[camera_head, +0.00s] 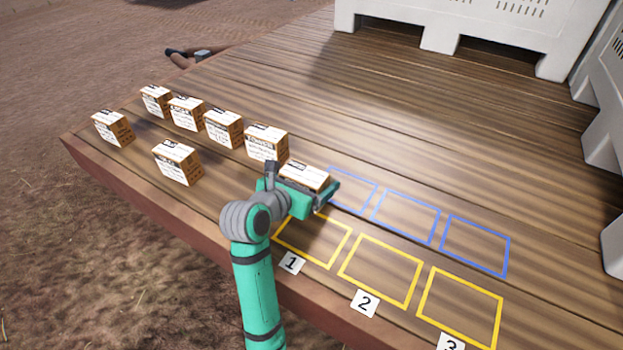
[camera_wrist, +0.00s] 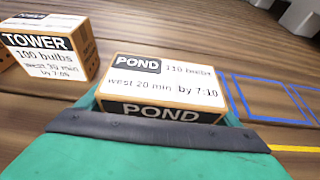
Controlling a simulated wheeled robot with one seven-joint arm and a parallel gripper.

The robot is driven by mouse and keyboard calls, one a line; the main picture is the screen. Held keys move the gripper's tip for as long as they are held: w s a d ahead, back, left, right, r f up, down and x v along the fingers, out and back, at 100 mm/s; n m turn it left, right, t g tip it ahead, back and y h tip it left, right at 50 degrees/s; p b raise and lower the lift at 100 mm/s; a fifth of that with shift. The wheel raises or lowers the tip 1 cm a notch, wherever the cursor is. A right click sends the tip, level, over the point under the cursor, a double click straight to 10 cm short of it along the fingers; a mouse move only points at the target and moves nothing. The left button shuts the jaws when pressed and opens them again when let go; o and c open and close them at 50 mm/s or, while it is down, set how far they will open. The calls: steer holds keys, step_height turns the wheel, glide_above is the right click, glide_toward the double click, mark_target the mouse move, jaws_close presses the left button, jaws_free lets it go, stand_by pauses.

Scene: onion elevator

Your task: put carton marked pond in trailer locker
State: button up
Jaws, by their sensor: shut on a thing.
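The carton marked POND (camera_wrist: 165,85) is in my gripper, its label facing up in the wrist view. In the head view the same carton (camera_head: 304,177) sits at the end of my green gripper (camera_head: 312,187), near the blue outlines. My gripper is shut on it. Whether the carton touches the deck or is lifted cannot be told. I cannot make out a trailer locker by name; yellow squares numbered 1 (camera_head: 313,240), 2 (camera_head: 380,271) and 3 (camera_head: 460,308) and blue squares (camera_head: 406,216) are marked on the wooden deck.
A carton marked TOWER (camera_wrist: 48,50) stands left of the held one. Several more cartons (camera_head: 223,129) stand on the left of the deck (camera_head: 390,120). White crates (camera_head: 455,25) stand at the back and right. The marked squares are empty.

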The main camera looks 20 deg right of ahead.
steer(key=shift+f, duration=0.1)
steer(key=o, duration=1.1)
steer(key=shift+o, duration=1)
steer(key=shift+s+d, duration=0.1)
steer(key=shift+d, duration=0.05)
